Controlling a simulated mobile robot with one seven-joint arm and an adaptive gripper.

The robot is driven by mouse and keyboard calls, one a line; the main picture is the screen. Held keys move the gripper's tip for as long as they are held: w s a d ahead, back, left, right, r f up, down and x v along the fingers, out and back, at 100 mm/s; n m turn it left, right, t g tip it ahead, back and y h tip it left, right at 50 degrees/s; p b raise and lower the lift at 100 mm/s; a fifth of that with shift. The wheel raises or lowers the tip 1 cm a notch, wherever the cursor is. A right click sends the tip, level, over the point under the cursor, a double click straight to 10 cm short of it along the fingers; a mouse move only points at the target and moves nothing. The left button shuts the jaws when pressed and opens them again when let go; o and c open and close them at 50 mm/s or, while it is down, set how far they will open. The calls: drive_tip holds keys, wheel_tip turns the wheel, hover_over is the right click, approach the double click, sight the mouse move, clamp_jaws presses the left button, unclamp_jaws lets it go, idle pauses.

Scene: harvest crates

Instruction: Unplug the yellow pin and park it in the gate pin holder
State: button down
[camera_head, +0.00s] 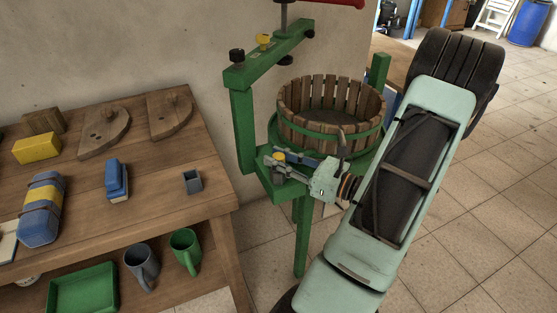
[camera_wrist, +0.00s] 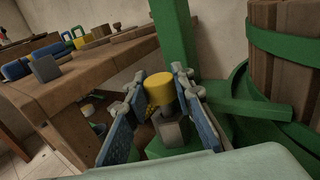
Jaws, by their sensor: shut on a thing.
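The yellow pin (camera_wrist: 166,86) stands upright between the fingertips of my gripper (camera_wrist: 162,95) in the wrist view. My gripper is shut on the pin's yellow head. A grey block (camera_wrist: 173,132) shows just below the pin, and I cannot tell whether the pin's lower end is in it. In the head view my gripper (camera_head: 284,160) is at the green press frame, below and in front of the wooden basket, with the yellow pin (camera_head: 279,156) at its tips. A small grey square holder (camera_head: 192,181) stands on the wooden table; I cannot tell if it is the gate pin holder.
The green press (camera_head: 242,130) rises close to my gripper, with its slatted basket (camera_head: 295,122) beside it. The wooden table (camera_head: 150,205) at left holds blue and yellow blocks and wooden boards. Mugs and a green tray (camera_head: 82,290) are on the lower shelf.

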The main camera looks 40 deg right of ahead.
sight(281, 157)
drive_tip(key=r, duration=0.2)
drive_tip(key=r+p, duration=0.1)
drive_tip(key=shift+s+r, duration=0.4)
drive_tip(key=s+r+p, duration=0.2)
drive_tip(key=s+r, duration=0.2)
drive_tip(key=s, duration=0.2)
drive_tip(key=s+d+r+p, duration=0.1)
drive_tip(key=s+r+p, duration=0.1)
drive_tip(key=s+r, duration=0.2)
drive_tip(key=s, duration=0.3)
drive_tip(key=shift+d+r, duration=0.25)
drive_tip(key=shift+r, duration=0.1)
drive_tip(key=shift+s+r, duration=0.1)
drive_tip(key=shift+r, duration=0.05)
drive_tip(key=shift+r+p, duration=2.65)
drive_tip(key=shift+p, duration=0.1)
